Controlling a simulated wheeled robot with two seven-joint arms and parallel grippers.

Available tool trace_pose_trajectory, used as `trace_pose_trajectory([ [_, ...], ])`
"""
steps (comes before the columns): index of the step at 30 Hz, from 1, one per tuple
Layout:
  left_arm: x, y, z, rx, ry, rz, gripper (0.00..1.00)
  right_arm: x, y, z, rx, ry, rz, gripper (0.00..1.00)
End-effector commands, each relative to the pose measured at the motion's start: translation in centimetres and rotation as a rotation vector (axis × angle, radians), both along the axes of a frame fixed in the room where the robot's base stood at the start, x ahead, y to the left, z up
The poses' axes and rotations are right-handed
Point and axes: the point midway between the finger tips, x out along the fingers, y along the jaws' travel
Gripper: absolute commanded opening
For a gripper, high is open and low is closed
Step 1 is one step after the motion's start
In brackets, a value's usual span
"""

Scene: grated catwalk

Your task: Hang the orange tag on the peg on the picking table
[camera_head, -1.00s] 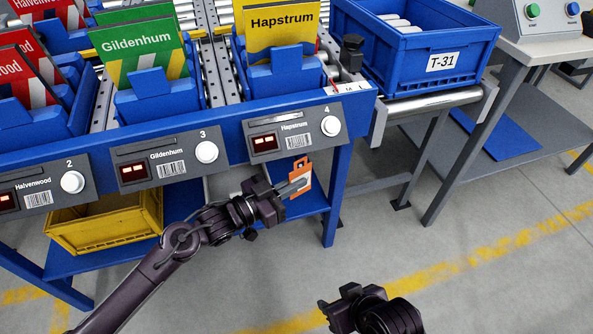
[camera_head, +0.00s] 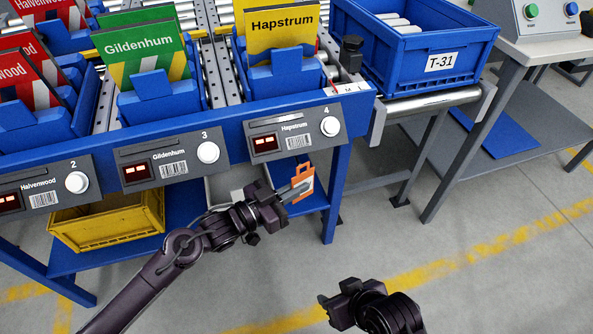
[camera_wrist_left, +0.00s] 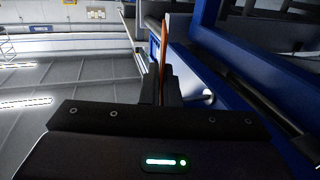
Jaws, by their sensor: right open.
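The orange tag (camera_head: 306,178) is pinched in my left gripper (camera_head: 297,191), in front of the picking table's blue front rail (camera_head: 228,127), just below the station 4 panel. In the left wrist view the tag (camera_wrist_left: 164,50) shows edge-on as a thin orange strip between the shut fingers (camera_wrist_left: 161,88). I cannot make out a peg for certain in either view; a black upright fitting (camera_head: 350,52) stands at the table's right end. My right gripper (camera_head: 324,308) is open and empty, low over the floor.
Blue bins with Gildenhum (camera_head: 139,45) and Hapstrum (camera_head: 284,23) packets sit on the table. A blue T-31 crate (camera_head: 400,75) stands right of it on rollers. A yellow crate (camera_head: 110,226) sits on the lower shelf. The floor at right is clear.

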Motion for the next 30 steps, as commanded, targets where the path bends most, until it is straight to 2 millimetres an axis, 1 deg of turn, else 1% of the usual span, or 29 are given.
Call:
trace_pose_trajectory([
  [30, -2.9, -1.0, 0.2, -0.001, 0.000, 0.000, 0.00, 0.0, 0.0, 1.9, 0.000, 0.000, 0.000, 0.50],
])
